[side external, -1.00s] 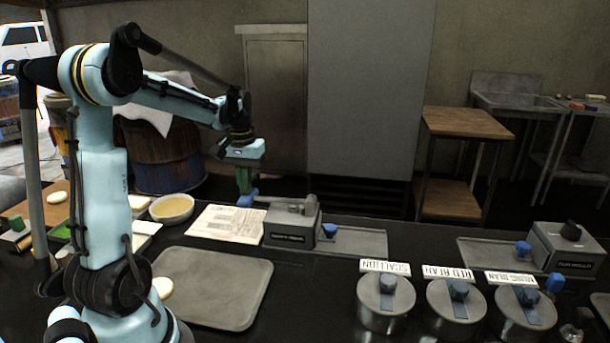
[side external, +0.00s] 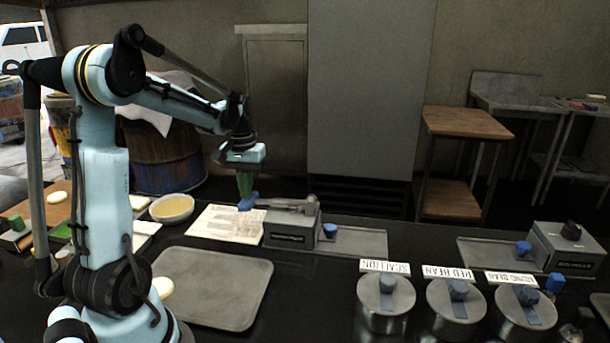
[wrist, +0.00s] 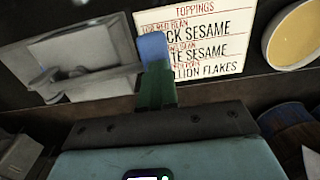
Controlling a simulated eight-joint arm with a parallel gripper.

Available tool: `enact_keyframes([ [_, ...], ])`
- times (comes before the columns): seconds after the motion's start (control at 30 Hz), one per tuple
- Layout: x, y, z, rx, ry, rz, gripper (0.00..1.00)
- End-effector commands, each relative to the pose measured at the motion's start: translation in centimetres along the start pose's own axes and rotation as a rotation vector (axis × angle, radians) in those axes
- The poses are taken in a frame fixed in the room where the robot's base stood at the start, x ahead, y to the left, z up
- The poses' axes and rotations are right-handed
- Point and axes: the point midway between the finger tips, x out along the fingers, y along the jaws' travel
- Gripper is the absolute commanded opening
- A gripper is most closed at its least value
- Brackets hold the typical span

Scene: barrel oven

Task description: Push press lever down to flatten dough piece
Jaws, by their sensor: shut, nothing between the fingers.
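The press (side external: 291,228) is a grey box on the dark counter, with a lever (side external: 285,203) lying nearly level along its top. The lever's blue handle (side external: 248,202) sticks out to the left. My gripper (side external: 245,193) is shut, its green fingers pointing down with the tips at the blue handle. In the wrist view the fingers (wrist: 156,75) meet the blue handle (wrist: 152,48), with the grey press (wrist: 85,62) to the left. Whether they press on it is hard to tell. No dough shows in the press; its inside is hidden.
A toppings sheet (side external: 226,224) lies left of the press, with a bowl of yellow liquid (side external: 172,208) beyond it. Lidded pots (side external: 386,303) stand at front right.

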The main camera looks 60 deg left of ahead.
Motion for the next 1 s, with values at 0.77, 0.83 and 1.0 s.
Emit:
enact_keyframes([
  [0.77,0.93,0.16,0.01,0.001,0.000,0.001,0.00],
  [0.83,0.93,0.16,0.01,0.000,0.000,0.001,0.00],
  [1.0,0.73,0.18,0.00,0.001,0.000,0.001,0.00],
])
